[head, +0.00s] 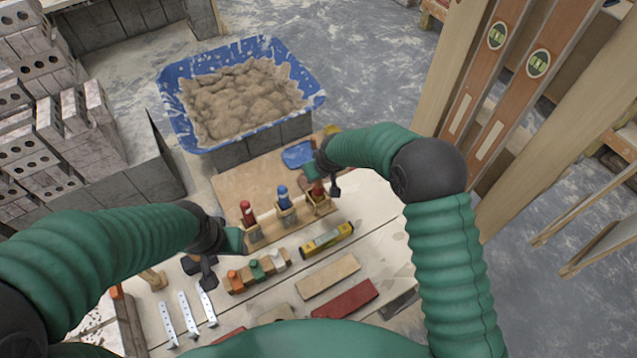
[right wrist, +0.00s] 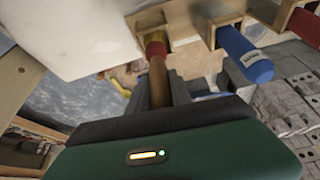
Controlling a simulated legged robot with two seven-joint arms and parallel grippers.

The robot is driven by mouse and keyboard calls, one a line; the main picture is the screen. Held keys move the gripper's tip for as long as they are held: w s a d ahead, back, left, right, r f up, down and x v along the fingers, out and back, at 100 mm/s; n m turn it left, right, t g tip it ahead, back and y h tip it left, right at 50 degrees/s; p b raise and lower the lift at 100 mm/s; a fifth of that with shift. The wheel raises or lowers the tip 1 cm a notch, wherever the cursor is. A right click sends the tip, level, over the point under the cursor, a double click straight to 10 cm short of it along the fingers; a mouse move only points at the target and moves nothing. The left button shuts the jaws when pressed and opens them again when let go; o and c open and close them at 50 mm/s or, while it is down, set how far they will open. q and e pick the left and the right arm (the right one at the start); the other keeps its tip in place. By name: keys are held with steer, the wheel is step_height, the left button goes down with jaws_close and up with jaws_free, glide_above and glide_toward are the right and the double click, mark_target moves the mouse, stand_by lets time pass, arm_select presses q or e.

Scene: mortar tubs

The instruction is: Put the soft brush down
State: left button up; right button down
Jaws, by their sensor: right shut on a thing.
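The soft brush (right wrist: 157,80) has a brown handle with a red and yellow band at its far end, in the right wrist view. My right gripper (head: 329,182) is shut on its handle. The banded end is at a wooden holder (head: 320,207) at the right end of a row; whether it sits fully inside is unclear. The bristles are hidden. My left gripper (head: 205,272) hangs over the left of the bench, near several white metal strips (head: 188,316); its jaw opening is unclear.
Two more wooden holders carry a red-handled tool (head: 246,212) and a blue-handled tool (head: 284,197). A yellow level (head: 327,240) and a block with coloured pieces (head: 257,269) lie nearby. A blue mortar tub (head: 172,107) stands behind. Bare bench lies right of the level.

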steer(key=shift+f, duration=1.4)
steer(key=c, duration=1.2)
jaws_free()
steer(key=shift+o, duration=0.2)
steer(key=v, duration=1.2)
steer(key=s+d+r+m+h, duration=0.1)
steer(key=s+d+m, duration=0.1)
steer(key=s+d, duration=0.6)
steer(key=s+d+r+m+g+h, duration=0.1)
steer(key=s+d+r+m, duration=0.1)
steer(key=s+d, duration=0.7)
steer(key=s+m, duration=0.1)
steer(key=s, duration=0.4)
steer(key=shift+s+d+g+p, duration=0.3)
